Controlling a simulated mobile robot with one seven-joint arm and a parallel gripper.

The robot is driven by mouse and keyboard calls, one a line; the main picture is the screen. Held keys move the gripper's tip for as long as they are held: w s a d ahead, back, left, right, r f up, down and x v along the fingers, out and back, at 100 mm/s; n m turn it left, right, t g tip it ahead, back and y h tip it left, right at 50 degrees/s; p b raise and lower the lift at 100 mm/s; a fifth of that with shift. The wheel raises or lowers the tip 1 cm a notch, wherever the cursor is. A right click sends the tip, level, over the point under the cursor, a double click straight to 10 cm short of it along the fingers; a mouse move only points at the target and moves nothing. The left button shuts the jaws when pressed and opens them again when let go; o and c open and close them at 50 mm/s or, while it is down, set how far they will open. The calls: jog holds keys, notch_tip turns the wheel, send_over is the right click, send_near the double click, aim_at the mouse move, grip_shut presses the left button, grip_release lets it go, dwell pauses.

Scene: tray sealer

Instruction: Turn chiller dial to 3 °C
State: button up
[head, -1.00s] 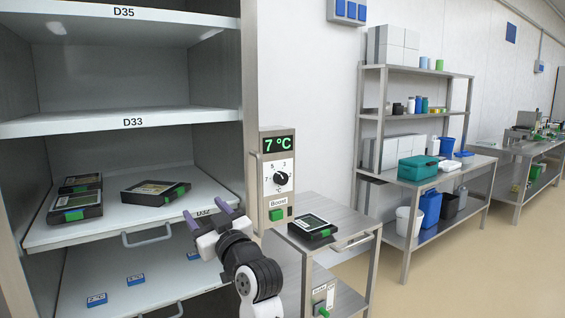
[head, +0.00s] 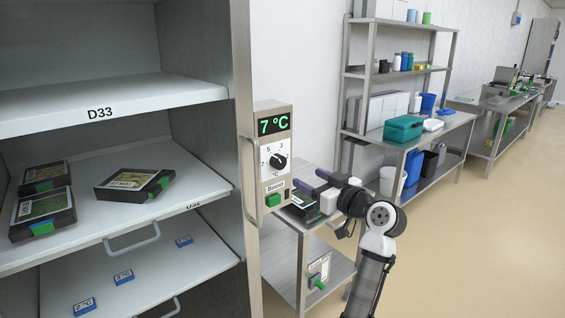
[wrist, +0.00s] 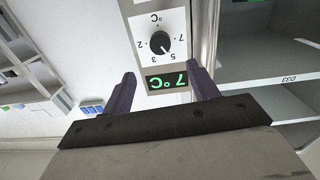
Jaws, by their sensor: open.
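The black round chiller dial (head: 278,161) sits on a grey control panel (head: 285,140) with a scale marked 2, 3, 5 and 7 °C. The green display (head: 273,124) above it reads 7 °C. My gripper (head: 305,178) is open and empty, to the right of and slightly below the dial in the head view, apart from it. In the wrist view the panel appears upside down; the dial (wrist: 160,43) lies beyond the purple fingertips (wrist: 162,77), with the display between them.
A green Boost button (head: 273,200) is below the dial. A vertical handle (head: 248,185) runs along the cabinet edge just left of the panel. A steel side table (head: 290,245) stands below my gripper. Open floor (head: 470,260) is at the right.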

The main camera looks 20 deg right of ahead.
aim_at(281, 164)
jog(key=p+x, duration=0.2)
jog(key=x, duration=0.9)
jog(key=shift+w, duration=0.15)
jog(key=c, duration=1)
jog(key=shift+m+p, duration=0.3)
jog(key=m+p, duration=0.2)
jog(key=m, duration=0.3)
jog(key=shift+m, duration=0.3)
jog(key=m+p, duration=0.3)
jog(key=m, duration=0.2)
jog(key=shift+m, duration=0.4)
